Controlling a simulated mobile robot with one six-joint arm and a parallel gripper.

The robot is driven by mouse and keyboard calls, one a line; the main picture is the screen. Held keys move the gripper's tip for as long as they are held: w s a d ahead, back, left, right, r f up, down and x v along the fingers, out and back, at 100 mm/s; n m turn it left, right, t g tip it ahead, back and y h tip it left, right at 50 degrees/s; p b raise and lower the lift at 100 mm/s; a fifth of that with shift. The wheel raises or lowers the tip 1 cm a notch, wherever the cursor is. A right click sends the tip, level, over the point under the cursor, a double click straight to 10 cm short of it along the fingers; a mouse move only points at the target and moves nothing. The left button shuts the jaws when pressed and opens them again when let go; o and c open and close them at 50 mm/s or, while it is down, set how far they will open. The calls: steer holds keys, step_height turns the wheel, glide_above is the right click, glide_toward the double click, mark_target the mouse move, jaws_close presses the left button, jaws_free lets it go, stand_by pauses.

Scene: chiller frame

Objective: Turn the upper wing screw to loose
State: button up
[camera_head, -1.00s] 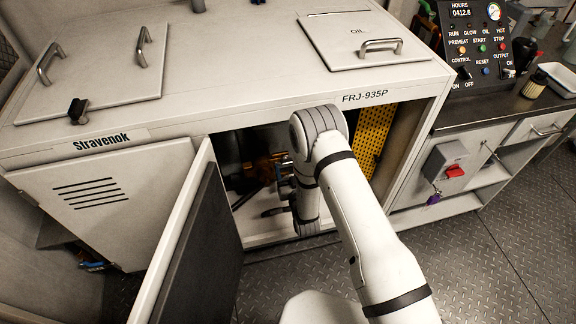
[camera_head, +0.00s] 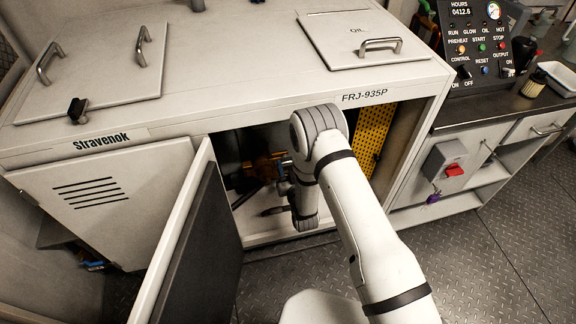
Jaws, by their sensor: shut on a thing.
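My gripper (camera_head: 283,187) is small and dark, partly hidden by my white wrist, inside the open bay under the edge marked FRJ-935P. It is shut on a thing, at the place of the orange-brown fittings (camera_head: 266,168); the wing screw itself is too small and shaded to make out. Which way its wings point cannot be told.
The cabinet door (camera_head: 190,245) stands open left of my arm. The bay's floor (camera_head: 258,228) and a yellow perforated panel (camera_head: 371,138) lie close to my wrist. A control panel (camera_head: 478,45) and a red switch (camera_head: 454,170) are at the right.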

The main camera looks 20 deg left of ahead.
steer(key=shift+f+n+b, duration=0.1)
steer(key=shift+n+b, duration=0.2)
steer(key=shift+b, duration=0.3)
steer(key=n+b, duration=0.5)
steer(key=b, duration=0.1)
steer(key=n+b, duration=1.2)
steer(key=shift+s+a+f+b, duration=0.15)
steer(key=shift+a+b, duration=0.1)
steer(key=shift+b, duration=0.15)
steer(key=o, duration=1)
